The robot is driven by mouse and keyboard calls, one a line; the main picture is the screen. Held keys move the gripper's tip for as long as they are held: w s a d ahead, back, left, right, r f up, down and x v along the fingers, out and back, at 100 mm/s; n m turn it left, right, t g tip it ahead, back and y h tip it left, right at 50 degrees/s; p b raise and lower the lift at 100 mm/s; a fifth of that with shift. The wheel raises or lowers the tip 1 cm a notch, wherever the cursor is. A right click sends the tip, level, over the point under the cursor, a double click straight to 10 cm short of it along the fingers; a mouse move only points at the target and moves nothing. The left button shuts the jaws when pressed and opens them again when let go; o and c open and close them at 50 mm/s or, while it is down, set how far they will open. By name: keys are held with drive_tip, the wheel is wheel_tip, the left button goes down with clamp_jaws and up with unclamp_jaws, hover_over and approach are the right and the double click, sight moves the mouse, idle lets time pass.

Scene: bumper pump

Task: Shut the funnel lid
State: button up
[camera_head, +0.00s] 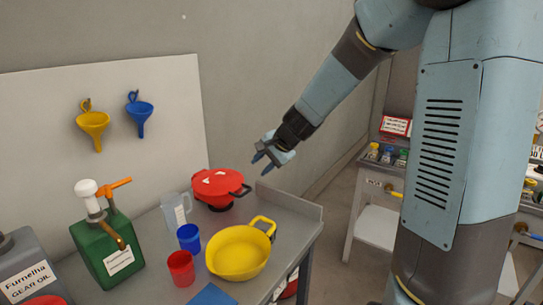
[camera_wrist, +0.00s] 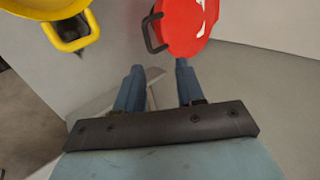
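A red round funnel (camera_head: 217,184) with a flat red top, a white label and a black handle stands at the back right of the grey bench. Its top looks shut, seen from the head camera. It also shows at the top of the wrist view (camera_wrist: 186,24), with its black handle near my fingers. My gripper (camera_head: 262,164) is open and empty, above and to the right of the red funnel, apart from it. Its two blue-grey fingers (camera_wrist: 157,84) are spread. A wide yellow funnel (camera_head: 238,252) with a yellow handle stands in front; I cannot tell if it has a lid.
A clear jug (camera_head: 176,211), blue cup (camera_head: 189,238) and red cup (camera_head: 181,268) stand left of the funnels. A green pump can (camera_head: 105,250) and grey oil can (camera_head: 32,268) are further left. A raised bench edge (camera_head: 289,201) lies right of the red funnel.

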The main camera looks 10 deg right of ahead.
drive_tip(key=shift+v, duration=2.5)
drive_tip(key=s+d+r+n+h, duration=0.1)
drive_tip(key=s+d+r+n, duration=0.1)
drive_tip(key=s, duration=0.7)
drive_tip(key=s+d+r+n+h, duration=0.2)
drive_tip(key=s+d+r+n, duration=0.1)
drive_tip(key=s, duration=0.6)
drive_tip(key=s+d+r+n+h, duration=0.2)
drive_tip(key=s+d+n, duration=0.2)
drive_tip(key=s, duration=0.5)
drive_tip(key=shift+s+d+r, duration=0.2)
drive_tip(key=shift+s+d, duration=0.1)
drive_tip(key=shift+d, duration=0.2)
